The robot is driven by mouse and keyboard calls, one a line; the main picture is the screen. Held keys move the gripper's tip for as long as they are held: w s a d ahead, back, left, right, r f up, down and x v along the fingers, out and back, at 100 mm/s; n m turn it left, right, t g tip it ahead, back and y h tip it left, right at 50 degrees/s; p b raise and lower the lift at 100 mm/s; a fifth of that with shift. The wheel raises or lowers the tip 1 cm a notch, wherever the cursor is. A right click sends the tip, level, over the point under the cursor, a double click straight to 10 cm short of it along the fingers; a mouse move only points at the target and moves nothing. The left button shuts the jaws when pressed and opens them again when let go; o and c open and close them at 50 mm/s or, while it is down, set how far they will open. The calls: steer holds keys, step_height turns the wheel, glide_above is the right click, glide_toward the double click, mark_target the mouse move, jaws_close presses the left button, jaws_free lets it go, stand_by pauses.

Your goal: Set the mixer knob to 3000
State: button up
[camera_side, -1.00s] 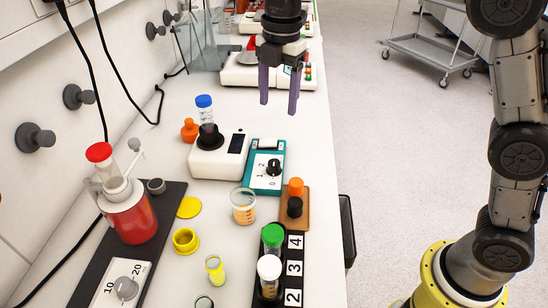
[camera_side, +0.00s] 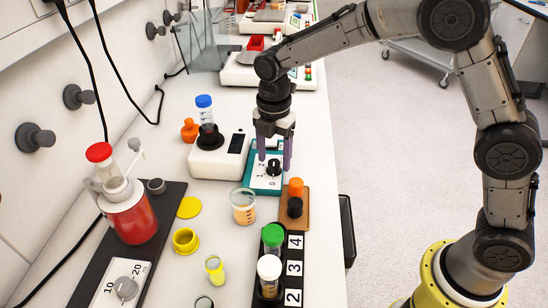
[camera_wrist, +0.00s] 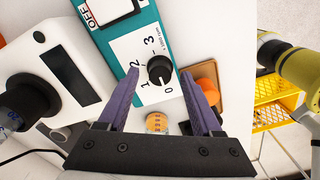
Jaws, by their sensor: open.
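The mixer's black knob (camera_side: 273,167) sits on a white dial plate on the teal control box (camera_side: 254,184). In the wrist view the knob (camera_wrist: 160,69) shows a light pointer line toward the lower right, near the 0 mark; marks 1, 2 and 3 run around it. My gripper (camera_side: 274,165) is over the control box, its purple fingers pointing down. In the wrist view my open gripper (camera_wrist: 160,82) has one finger on each side of the knob, apart from it and empty. The white mixer (camera_side: 212,158) stands left of the box, holding a blue-capped tube (camera_side: 205,108).
A brown block (camera_side: 306,208) with orange and black caps stands close to the box's front right. A beaker (camera_side: 243,206) stands in front. A rack (camera_side: 262,295) with capped tubes is nearer the camera. The bench's right edge is close.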

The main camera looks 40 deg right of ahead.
steer(key=shift+f, duration=0.45)
jaws_close()
